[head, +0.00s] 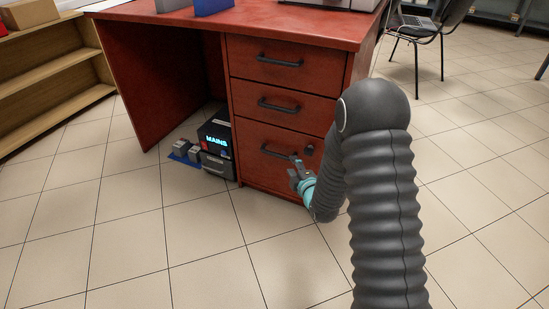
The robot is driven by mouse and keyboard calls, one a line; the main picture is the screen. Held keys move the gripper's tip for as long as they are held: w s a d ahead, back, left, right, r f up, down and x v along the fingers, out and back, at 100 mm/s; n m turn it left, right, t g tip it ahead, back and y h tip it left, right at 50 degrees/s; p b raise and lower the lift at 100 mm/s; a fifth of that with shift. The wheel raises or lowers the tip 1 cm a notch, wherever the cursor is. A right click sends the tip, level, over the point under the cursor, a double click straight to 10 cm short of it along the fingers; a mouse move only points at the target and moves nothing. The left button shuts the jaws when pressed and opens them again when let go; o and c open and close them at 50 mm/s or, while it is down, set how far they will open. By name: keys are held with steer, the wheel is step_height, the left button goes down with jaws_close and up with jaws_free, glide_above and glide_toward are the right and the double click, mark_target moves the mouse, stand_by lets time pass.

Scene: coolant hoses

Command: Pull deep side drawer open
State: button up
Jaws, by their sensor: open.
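The deep side drawer (262,168) is the tall bottom front of the red desk's drawer stack. It looks closed, flush with the drawers above. Its dark bar handle (276,153) is partly covered on the right by my gripper. A round dark knob or lock (309,150) sits at the front's upper right. My gripper (296,166), grey with a teal wrist, is open at the right end of the handle. I cannot tell whether the handle is between the fingers or whether they touch it. My arm hides the drawer's lower right part.
Two shallower closed drawers sit above, the top (285,63) and middle (283,102). A dark box lit "MAINS" (215,140) and a blue tray (178,155) of grey parts stand under the desk (135,80). Tiled floor in front is clear. A chair (432,38) stands right, a wooden shelf (50,75) left.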

mark_target(275, 154)
steer(key=shift+n+y, duration=0.6)
steer(key=shift+n, duration=0.1)
steer(key=f+x, duration=0.1)
steer(key=x, duration=0.3)
steer(key=f+x, duration=0.1)
steer(key=x, duration=0.4)
steer(key=s+a+x, duration=0.1)
steer(key=x, duration=0.4)
steer(key=shift+w+f, duration=0.15)
steer(key=shift+f, duration=0.3)
jaws_close()
